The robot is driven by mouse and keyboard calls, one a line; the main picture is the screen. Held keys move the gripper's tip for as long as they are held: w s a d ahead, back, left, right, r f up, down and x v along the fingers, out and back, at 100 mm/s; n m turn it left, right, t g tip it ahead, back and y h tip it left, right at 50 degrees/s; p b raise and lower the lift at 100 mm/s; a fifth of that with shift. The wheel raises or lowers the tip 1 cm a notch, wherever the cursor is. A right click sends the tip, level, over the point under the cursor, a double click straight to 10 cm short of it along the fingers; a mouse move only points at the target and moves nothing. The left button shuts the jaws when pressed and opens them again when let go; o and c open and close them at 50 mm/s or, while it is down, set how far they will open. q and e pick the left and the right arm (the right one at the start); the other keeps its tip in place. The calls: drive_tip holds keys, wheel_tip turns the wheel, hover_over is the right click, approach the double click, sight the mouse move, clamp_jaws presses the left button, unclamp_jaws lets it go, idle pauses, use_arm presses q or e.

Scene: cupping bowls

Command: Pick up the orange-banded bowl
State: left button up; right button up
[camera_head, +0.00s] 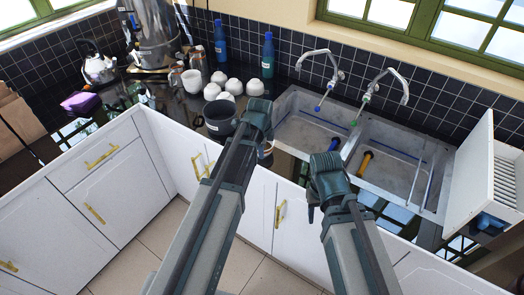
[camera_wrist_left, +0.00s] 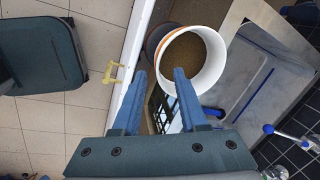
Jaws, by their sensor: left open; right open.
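The orange-banded bowl (camera_wrist_left: 205,62) is white with an orange band near its rim. In the head view only a sliver of the bowl (camera_head: 268,149) shows beside my left gripper (camera_head: 262,132), which hides the rest. My right gripper (camera_head: 318,196) is to the right, in front of the counter edge, away from the bowl; its fingers are mostly hidden.
A double sink (camera_head: 398,150) with two taps lies right of the bowl. A dark pot (camera_head: 219,117) stands left of my left gripper, with several white bowls (camera_head: 222,90) behind it. A white rack (camera_head: 492,170) stands at the far right. White cabinets (camera_head: 175,155) front the counter.

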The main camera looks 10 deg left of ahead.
use_arm(q)
drive_tip(key=b+x, duration=0.1)
drive_tip(key=x, duration=0.1)
drive_tip(key=b+x, duration=0.1)
drive_tip(key=shift+a+f+b, duration=0.2)
drive_tip(key=shift+f+b, duration=0.2)
drive_tip(key=shift+r, duration=0.1)
clamp_jaws()
idle(1.0)
